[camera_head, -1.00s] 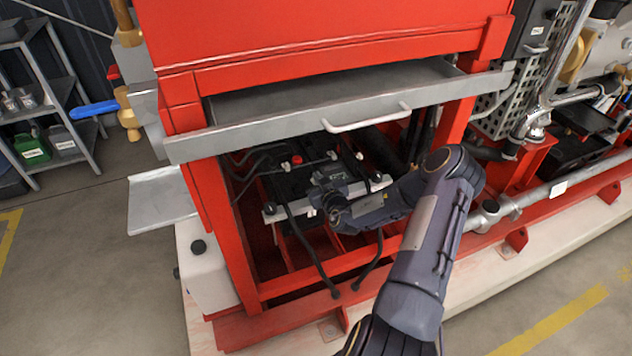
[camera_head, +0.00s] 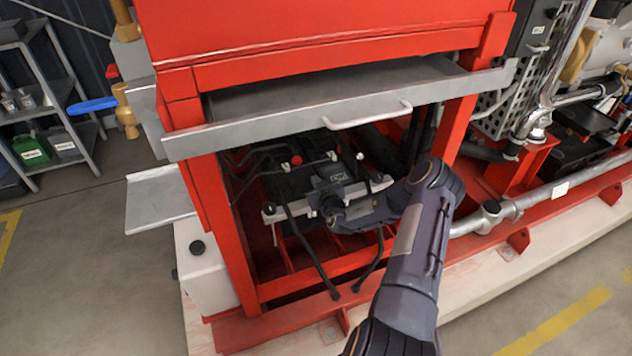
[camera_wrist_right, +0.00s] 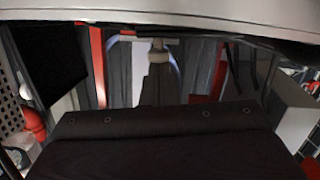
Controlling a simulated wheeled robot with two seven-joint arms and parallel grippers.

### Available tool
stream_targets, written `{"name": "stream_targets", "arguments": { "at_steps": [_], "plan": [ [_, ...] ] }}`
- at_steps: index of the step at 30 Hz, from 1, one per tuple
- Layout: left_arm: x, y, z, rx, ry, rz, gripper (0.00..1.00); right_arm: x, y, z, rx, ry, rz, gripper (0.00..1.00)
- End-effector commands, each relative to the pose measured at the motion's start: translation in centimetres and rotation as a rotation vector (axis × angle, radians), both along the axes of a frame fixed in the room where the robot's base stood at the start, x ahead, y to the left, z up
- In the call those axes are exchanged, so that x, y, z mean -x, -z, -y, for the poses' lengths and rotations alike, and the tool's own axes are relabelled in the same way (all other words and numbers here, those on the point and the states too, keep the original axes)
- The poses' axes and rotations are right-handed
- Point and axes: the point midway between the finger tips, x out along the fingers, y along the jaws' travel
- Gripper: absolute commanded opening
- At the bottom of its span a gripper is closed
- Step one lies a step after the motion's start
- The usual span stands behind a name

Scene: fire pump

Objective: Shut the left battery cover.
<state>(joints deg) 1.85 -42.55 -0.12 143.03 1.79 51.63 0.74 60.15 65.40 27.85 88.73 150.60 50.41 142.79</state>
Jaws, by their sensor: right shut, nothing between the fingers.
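A grey metal cover (camera_head: 290,122) with a pale bar handle (camera_head: 368,118) sits raised and open across the red frame, above the battery bay. I take this to be the battery cover. A black battery (camera_head: 300,180) with cables and a red cap lies beneath it. My right gripper (camera_head: 324,203) is shut and empty at the battery's front edge, below the cover and apart from its handle. My wrist and forearm partly hide the battery's right front. My left gripper is not in view.
A grey side flap (camera_head: 160,197) sticks out left of the red frame (camera_head: 217,230). Cables (camera_head: 312,255) hang in front of the battery. A chrome pipe (camera_head: 520,205) runs at the right. A shelf (camera_head: 45,100) stands at the far left, with open floor before it.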

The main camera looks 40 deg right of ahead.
Motion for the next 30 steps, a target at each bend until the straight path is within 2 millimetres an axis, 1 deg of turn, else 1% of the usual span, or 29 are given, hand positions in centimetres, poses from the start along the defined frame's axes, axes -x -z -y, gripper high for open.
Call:
{"name": "stream_targets", "arguments": {
  "at_steps": [1, 2, 14, 17, 19, 23, 24, 25, 26, 30],
  "plan": [
    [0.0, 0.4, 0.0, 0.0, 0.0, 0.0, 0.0, 0.2, 1.1, 0.4, -0.006, 0.007, -0.001, 0.0],
    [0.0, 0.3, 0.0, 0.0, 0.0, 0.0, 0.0, 0.3, 1.3, 0.5, -0.005, 0.007, -0.003, 0.0],
    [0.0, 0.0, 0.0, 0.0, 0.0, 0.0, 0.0, 0.4, 1.7, 0.7, -0.004, 0.004, -0.011, 0.0],
    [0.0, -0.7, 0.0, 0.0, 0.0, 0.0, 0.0, 0.4, 0.9, 0.6, -0.005, 0.002, -0.011, 0.0],
    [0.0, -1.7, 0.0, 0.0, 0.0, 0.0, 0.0, 0.3, -0.2, 0.4, -0.004, 0.0, -0.009, 0.0],
    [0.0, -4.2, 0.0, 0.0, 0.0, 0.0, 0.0, 0.0, -3.2, 0.0, 0.0, -0.009, 0.001, 0.0],
    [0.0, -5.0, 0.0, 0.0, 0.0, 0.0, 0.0, -0.1, -4.2, -0.2, 0.001, -0.013, 0.004, 0.0],
    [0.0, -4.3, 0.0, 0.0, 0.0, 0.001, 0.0, 0.9, -3.4, -0.3, 0.0, -0.012, 0.0, 0.0],
    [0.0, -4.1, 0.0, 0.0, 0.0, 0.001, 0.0, 1.7, -3.3, -0.6, -0.001, -0.011, 0.001, 0.0],
    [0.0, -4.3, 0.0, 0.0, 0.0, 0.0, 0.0, 4.8, -4.0, -1.6, 0.001, -0.011, 0.004, 0.0]
  ]
}}
